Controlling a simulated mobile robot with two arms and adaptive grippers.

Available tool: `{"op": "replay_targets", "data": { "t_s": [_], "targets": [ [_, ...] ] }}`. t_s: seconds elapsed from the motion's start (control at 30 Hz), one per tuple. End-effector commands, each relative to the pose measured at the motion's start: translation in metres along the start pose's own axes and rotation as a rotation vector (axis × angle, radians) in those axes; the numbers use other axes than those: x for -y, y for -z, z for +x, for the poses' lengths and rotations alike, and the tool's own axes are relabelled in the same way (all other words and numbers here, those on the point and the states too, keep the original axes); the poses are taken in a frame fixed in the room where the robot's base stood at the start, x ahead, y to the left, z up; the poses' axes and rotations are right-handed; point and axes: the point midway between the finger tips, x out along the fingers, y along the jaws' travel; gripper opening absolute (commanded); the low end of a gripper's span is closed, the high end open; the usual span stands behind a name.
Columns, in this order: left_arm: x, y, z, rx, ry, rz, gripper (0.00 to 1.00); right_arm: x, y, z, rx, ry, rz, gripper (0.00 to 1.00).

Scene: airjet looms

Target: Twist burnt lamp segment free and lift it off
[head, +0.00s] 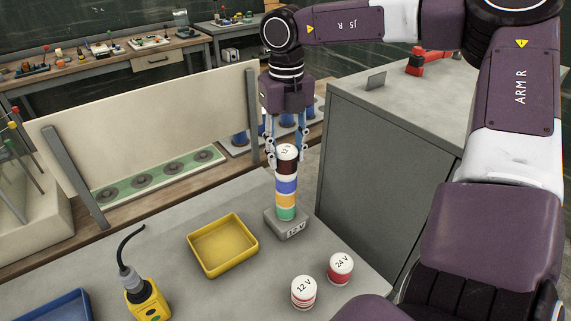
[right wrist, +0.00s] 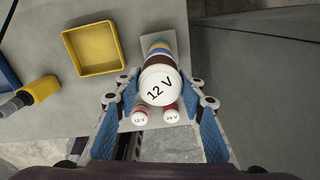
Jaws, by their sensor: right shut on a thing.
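The signal lamp stack stands upright on a grey base (head: 291,228) marked 12 V. From the bottom it shows green (head: 286,213), orange (head: 286,200) and blue (head: 287,186) segments. On top sits the dark brown burnt segment (head: 287,167) with a white cap marked 12 V; the cap fills the middle of the right wrist view (right wrist: 160,86). My right gripper (head: 286,149) comes from above and is shut on the burnt segment, one finger on each side. The burnt segment is in line with the stack; I see no clear gap below it. My left gripper is not in view.
Two red-and-white segments, marked 12 V (head: 303,293) and 24 V (head: 341,268), stand in front of the base. An empty yellow tray (head: 222,246) lies left of it. A yellow device (head: 147,302) with a cable and a blue tray (head: 58,307) are farther left. A grey cabinet (head: 375,150) stands right.

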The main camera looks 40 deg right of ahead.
Motion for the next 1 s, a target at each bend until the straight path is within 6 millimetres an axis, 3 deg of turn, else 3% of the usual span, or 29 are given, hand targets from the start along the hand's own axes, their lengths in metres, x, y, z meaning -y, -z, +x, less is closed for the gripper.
{"op": "replay_targets", "data": {
  "t_s": [0.07,1.0],
  "targets": [
    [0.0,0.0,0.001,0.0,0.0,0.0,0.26,0.0,0.0,0.0,0.0,0.001,-0.061,0.13],
    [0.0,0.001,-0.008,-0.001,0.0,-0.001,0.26,0.0,0.0,-0.017,0.0,0.0,-0.052,0.13]
  ]
}}
